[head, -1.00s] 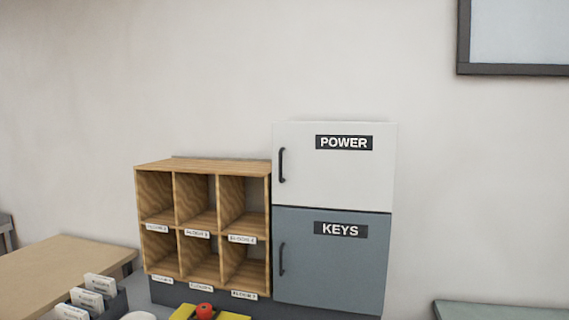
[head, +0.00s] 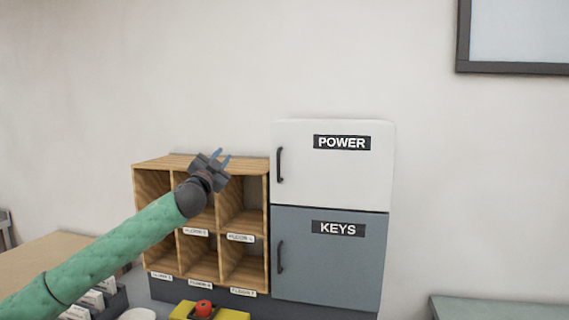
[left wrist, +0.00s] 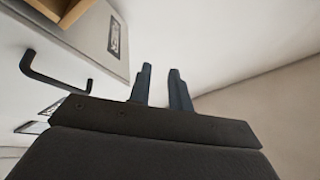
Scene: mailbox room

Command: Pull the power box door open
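The white power box (head: 335,180) has a shut door with a POWER label and a black vertical handle (head: 280,165) on its left edge. My left gripper (head: 222,160) is in front of the top of the wooden shelf, left of the handle and apart from it. Its two fingers are spread with nothing between them, as the left wrist view (left wrist: 160,85) also shows. A black handle (left wrist: 52,72) on a pale door shows at the left of that view. My right gripper is not in view.
The grey KEYS box (head: 330,262), also shut, sits directly below the power box. The wooden pigeonhole shelf (head: 148,165) stands to the left. A yellow block with a red button (head: 203,308) is in front. A green surface (head: 500,308) lies at the lower right.

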